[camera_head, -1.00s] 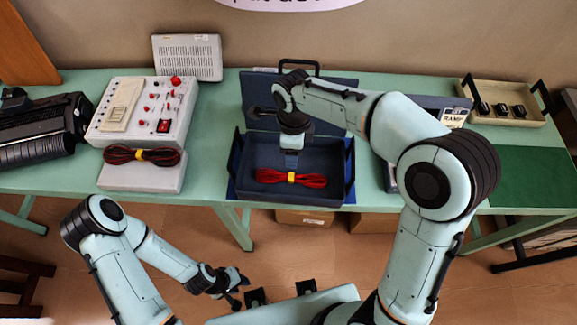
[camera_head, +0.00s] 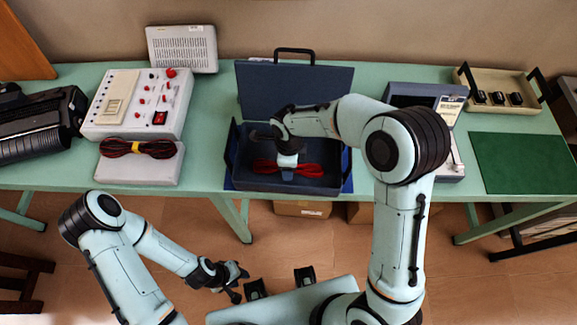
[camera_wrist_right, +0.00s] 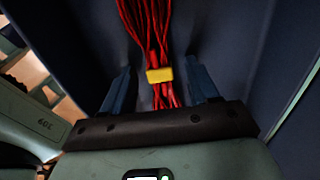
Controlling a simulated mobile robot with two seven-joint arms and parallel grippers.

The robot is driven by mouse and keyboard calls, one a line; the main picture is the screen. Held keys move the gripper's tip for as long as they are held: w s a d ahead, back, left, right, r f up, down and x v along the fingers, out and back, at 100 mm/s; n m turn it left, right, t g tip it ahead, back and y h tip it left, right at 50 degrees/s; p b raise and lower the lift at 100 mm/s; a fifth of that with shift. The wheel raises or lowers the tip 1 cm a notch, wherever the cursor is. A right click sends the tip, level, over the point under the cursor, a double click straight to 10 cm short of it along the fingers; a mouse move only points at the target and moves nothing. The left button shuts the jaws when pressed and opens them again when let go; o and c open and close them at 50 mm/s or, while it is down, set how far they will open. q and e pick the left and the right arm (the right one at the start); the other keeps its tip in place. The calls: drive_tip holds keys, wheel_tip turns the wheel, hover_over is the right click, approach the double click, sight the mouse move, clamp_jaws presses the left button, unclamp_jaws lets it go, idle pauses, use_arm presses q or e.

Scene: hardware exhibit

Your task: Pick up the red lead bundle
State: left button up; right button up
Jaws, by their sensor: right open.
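The red lead bundle (camera_head: 312,170) lies in the open dark blue case (camera_head: 348,182), partly hidden in the head view by my right gripper (camera_head: 287,172), which is directly above its middle. In the right wrist view the red bundle (camera_wrist_right: 150,35) with its yellow tie (camera_wrist_right: 159,75) lies between the two blue fingers of my right gripper (camera_wrist_right: 160,88). The fingers are apart, one on each side, with gaps to the leads. My left gripper (camera_head: 236,278) hangs low in front of the table, away from the bundle; its finger opening is unclear.
The case walls stand close around my right gripper, and its lid (camera_head: 292,85) is raised behind. A second dark red bundle with a yellow tie (camera_head: 137,147) lies on a grey box at left. A control box (camera_head: 140,100) stands behind it. A green mat (camera_head: 520,160) at right is bare.

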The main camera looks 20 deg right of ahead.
drive_tip(key=shift+c, duration=0.3)
clamp_jaws()
drive_tip(key=shift+r, duration=0.1)
